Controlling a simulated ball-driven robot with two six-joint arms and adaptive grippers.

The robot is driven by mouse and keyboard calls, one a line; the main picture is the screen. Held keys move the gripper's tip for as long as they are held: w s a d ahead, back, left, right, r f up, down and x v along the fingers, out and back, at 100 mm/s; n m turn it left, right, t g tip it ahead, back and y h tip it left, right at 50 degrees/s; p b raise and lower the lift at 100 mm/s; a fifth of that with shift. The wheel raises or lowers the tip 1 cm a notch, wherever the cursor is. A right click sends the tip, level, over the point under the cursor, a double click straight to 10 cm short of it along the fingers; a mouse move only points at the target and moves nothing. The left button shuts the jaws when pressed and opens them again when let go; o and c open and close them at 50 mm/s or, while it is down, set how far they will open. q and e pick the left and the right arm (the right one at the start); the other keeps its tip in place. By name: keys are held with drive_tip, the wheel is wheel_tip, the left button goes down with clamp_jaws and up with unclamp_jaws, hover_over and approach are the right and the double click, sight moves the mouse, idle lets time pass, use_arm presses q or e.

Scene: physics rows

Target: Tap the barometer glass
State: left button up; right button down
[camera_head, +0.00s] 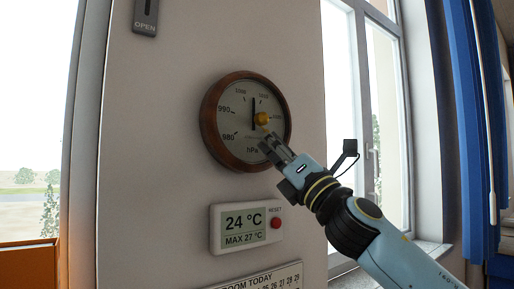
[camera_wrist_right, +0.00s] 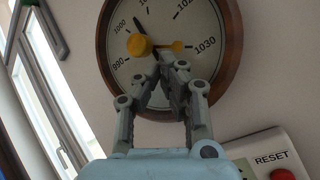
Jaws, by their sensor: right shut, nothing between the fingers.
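The barometer (camera_head: 226,117) is a round dial in a brown wooden rim, hung on the pale wall. It has a dark needle and a yellow knob with a yellow pointer at its middle. My right gripper (camera_head: 266,140) is shut and empty, with its fingertips in front of the lower right part of the dial. In the right wrist view the barometer (camera_wrist_right: 200,75) fills the upper middle, and my shut gripper tips (camera_wrist_right: 167,68) overlap the dial just below the yellow pointer. I cannot tell whether they touch the glass. My left gripper is not in view.
A white thermometer box (camera_head: 246,226) with a red reset button is on the wall below the barometer. A printed calendar (camera_head: 270,279) hangs under it. A grey OPEN plate (camera_head: 145,18) is at upper left. A window and blue curtain (camera_head: 462,110) stand at right.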

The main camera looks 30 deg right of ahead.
drive_tip(key=shift+w, duration=0.25)
drive_tip(key=shift+s, duration=0.15)
idle(0.5)
drive_tip(key=shift+s, duration=0.6)
drive_tip(key=s, duration=0.1)
drive_tip(key=s+b, duration=0.1)
drive_tip(key=s, duration=0.1)
drive_tip(key=s+b, duration=0.1)
drive_tip(key=s, duration=0.1)
drive_tip(key=shift+d, duration=0.25)
idle(0.6)
